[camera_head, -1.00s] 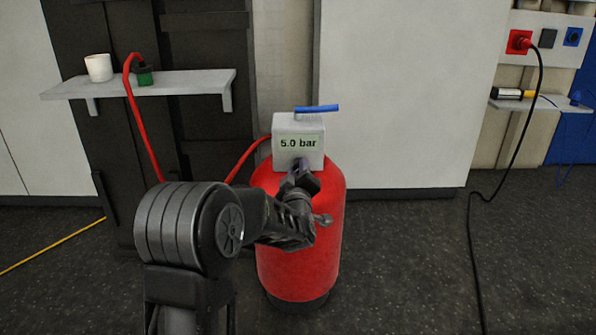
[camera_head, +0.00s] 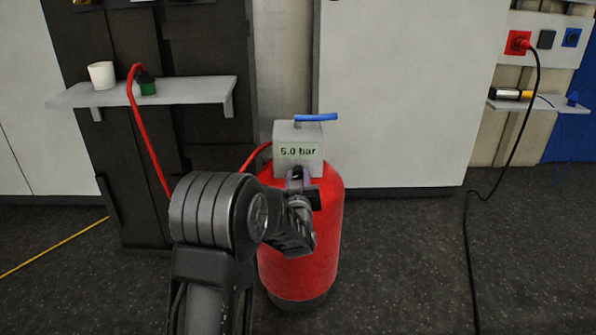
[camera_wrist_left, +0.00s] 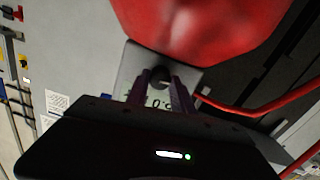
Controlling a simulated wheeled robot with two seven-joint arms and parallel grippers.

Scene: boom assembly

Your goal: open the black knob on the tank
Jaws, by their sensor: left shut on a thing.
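The red tank (camera_head: 322,240) stands upright on the floor, with a grey box (camera_head: 311,136) on top whose display reads about 5.0 bar. The black knob (camera_head: 297,172) is low on the front of the box. It also shows in the left wrist view (camera_wrist_left: 159,76), between the fingertips. My left gripper (camera_head: 297,180) is shut on the knob, and its wrist hides part of the tank's front. It also shows in the left wrist view (camera_wrist_left: 160,88). A blue lever (camera_head: 317,117) lies across the top of the box. My right gripper is not in view.
A red hose (camera_head: 140,115) runs from a green connector (camera_head: 147,88) on the shelf (camera_head: 185,91), and a red hose reaches the box. A white cup (camera_head: 102,75) stands on that shelf. A black cable (camera_head: 508,155) hangs at the right.

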